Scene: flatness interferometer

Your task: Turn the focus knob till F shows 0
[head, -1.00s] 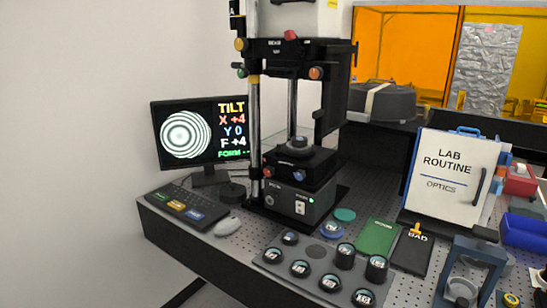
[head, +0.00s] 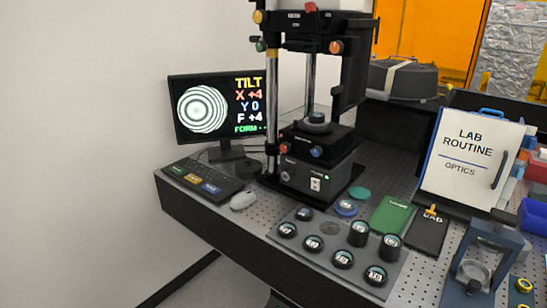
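The monitor (head: 216,108) at the left shows a ring pattern and the text TILT, X +4, Y 0, F +4, FORM with dashes. The interferometer (head: 318,95) stands upright behind the table's front part. On its upper part are a yellow knob (head: 258,17), a green knob (head: 261,46), an orange knob (head: 335,47) and a red knob (head: 311,7). Its stage carries a red knob (head: 283,149) and a blue knob (head: 316,152). No readable label shows which is the focus knob. Neither of my grippers is in view.
A keyboard (head: 203,183) and mouse (head: 243,200) lie at the front left. A tray (head: 318,264) of several round optics sits in front. A green pad (head: 391,215), a dark BAD pad (head: 426,234) and a LAB ROUTINE board (head: 468,160) are at the right.

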